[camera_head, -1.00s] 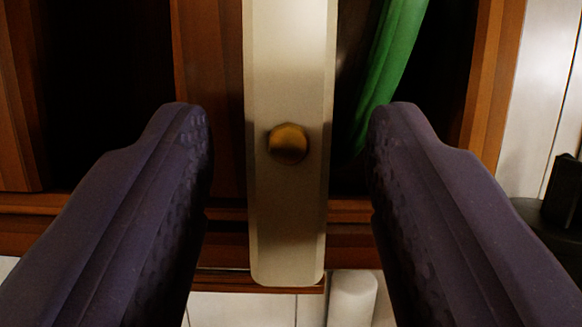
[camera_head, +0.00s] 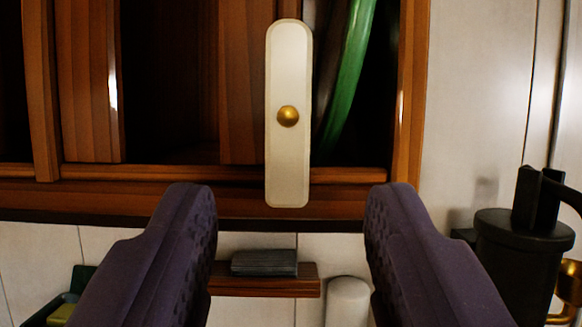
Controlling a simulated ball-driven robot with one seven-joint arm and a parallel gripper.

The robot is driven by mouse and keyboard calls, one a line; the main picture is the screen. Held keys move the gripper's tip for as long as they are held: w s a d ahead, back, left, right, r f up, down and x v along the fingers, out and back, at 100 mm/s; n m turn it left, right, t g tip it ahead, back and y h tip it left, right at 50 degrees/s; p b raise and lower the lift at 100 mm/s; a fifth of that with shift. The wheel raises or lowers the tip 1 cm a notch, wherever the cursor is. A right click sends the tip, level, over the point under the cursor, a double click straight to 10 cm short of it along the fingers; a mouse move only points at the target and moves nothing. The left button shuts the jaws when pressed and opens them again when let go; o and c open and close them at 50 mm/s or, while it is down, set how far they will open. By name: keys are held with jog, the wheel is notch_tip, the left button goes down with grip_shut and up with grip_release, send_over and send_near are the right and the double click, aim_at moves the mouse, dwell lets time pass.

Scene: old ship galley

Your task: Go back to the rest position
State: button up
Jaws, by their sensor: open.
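My gripper (camera_head: 288,195) is open, with its two dark purple fingers spread wide in the lower half of the view and nothing held between them. Ahead of it is a pale upright plate (camera_head: 288,165) with rounded ends and a round brass knob (camera_head: 288,116) at its middle. The plate stands in front of a wooden cabinet (camera_head: 240,205). The fingertips are apart from the plate, to either side of its lower end.
A green curved object (camera_head: 350,75) is in the cabinet's right bay. Below are a small wooden shelf (camera_head: 265,288) with a dark grey block (camera_head: 264,263) and a white cylinder (camera_head: 347,300). A black canister (camera_head: 520,255) is at lower right, beside a pale wall (camera_head: 475,90).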

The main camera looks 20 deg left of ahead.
jog(key=s+a+r+m+g+h+b, duration=0.1)
jog(key=s+m+g+h+b, duration=0.1)
jog(key=s, duration=0.8)
jog(key=s+a+m+g+h+b, duration=0.1)
jog(key=s+g+h+b, duration=0.3)
jog(key=s+b, duration=0.3)
jog(key=s+h, duration=0.1)
jog(key=s, duration=0.3)
jog(key=shift+a+r+m, duration=0.25)
jog(key=shift+r+m, duration=0.1)
jog(key=shift+m, duration=0.05)
jog(key=shift+w, duration=0.1)
